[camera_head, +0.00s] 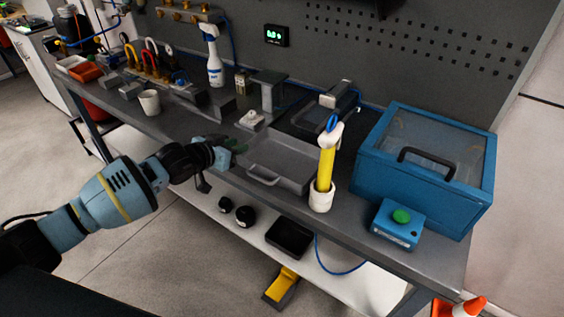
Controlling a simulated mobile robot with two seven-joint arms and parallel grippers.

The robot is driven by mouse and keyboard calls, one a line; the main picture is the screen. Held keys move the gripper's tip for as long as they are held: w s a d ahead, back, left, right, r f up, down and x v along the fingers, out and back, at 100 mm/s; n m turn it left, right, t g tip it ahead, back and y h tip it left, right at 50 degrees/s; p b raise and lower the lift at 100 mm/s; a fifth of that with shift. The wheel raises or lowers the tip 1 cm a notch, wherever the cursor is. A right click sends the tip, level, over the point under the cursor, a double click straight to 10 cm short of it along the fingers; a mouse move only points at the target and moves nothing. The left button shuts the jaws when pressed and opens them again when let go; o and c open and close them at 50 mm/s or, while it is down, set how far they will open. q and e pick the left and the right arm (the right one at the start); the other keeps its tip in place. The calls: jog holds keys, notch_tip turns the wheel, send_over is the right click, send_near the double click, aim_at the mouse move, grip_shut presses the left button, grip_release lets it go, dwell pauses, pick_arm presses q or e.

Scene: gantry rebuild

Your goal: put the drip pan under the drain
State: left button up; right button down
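A flat grey pan-like tray (290,163) with a front handle lies on the workbench, left of the yellow tool. A small black open tray (290,239) sits on the lower shelf. I cannot tell for certain which of the two is the drip pan. No drain is clearly recognisable; a black box-like unit (309,116) stands behind the grey tray and may hide it. My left gripper (236,147) is over the bench's front edge, just left of the grey tray. Its fingers are small and dark, their opening unclear, and I see nothing held. My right gripper is out of view.
A yellow tool (326,168) stands in a white cup beside the grey tray. A blue lidded case (425,160) and a blue green-button box (398,223) fill the right. A white mug (149,102) and spray bottle (215,66) stand left. An orange cone (464,307) is on the floor.

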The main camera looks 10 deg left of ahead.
aim_at(248, 142)
pick_arm(q)
jog(key=shift+w+d, duration=0.2)
jog(key=shift+w, duration=0.25)
jog(key=x, duration=0.4)
jog(key=shift+d, duration=0.1)
jog(key=shift+c, duration=0.5)
grip_shut()
jog(key=shift+r, duration=0.1)
